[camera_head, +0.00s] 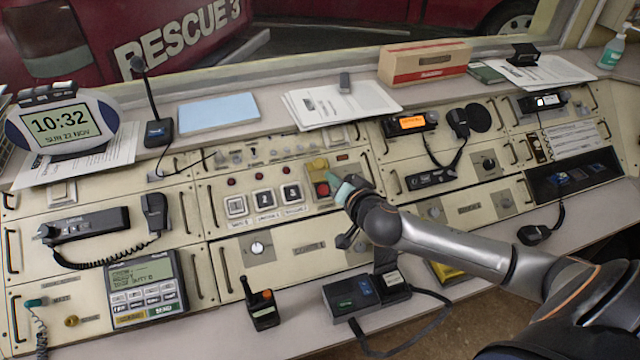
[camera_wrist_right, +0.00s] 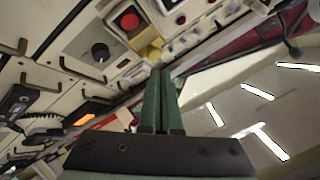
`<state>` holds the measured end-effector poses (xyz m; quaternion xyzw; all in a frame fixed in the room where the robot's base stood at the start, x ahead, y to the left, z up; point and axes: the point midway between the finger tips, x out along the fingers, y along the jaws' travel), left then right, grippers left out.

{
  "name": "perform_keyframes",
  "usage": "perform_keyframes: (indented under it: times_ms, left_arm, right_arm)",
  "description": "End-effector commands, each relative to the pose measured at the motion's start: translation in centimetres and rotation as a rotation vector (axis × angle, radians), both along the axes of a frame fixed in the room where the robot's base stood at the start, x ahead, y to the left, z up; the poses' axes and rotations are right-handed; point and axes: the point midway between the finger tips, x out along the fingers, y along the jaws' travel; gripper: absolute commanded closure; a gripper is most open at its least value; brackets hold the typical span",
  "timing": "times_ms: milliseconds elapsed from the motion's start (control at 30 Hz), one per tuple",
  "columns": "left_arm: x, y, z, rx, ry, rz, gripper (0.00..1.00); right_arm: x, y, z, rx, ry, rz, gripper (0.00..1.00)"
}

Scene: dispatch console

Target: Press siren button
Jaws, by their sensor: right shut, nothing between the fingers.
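A red button (camera_head: 322,189) sits on the cream console panel, with a yellow flip cover (camera_head: 317,166) standing up behind it. I cannot read a siren label. My right gripper (camera_head: 337,187) has green fingers, shut and empty, just right of the red button in the head view. In the right wrist view, the fingertips (camera_wrist_right: 161,74) lie close to the yellow cover (camera_wrist_right: 149,48), and the red button (camera_wrist_right: 129,20) is above and left of them, apart from the fingers in the picture. I cannot tell if the fingers touch the cover. My left gripper is not in view.
Square numbered buttons (camera_head: 264,199) lie left of the red button. A black knob (camera_wrist_right: 100,53) is near it in the wrist view. A radio with an orange display (camera_head: 411,123) and a corded handset (camera_head: 458,122) are to the right. Papers (camera_head: 340,104) lie on the ledge behind.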

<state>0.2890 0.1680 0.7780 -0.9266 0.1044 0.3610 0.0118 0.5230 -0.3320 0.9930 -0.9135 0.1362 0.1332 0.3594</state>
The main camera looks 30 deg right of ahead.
Motion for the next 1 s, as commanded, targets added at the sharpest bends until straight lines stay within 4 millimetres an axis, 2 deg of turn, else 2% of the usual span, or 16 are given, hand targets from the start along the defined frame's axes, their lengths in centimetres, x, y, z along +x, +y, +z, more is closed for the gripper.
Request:
perform_keyframes:
  times_ms: [367, 533, 800, 1000]
  left_arm:
    - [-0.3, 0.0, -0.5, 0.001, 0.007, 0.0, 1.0]
    - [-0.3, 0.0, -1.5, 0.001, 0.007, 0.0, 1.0]
    - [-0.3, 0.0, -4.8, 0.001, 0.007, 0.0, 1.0]
    - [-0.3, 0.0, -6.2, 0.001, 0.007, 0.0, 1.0]
  right_arm:
    - [0.3, -0.1, -0.5, 0.0, -0.001, -0.001, 1.0]
    - [1.3, -0.3, -2.2, -0.003, -0.001, 0.0, 1.0]
    - [3.3, -0.8, -5.7, -0.004, -0.001, 0.0, 1.0]
    - [4.3, -1.0, -7.1, 0.001, 0.0, 0.0, 1.0]
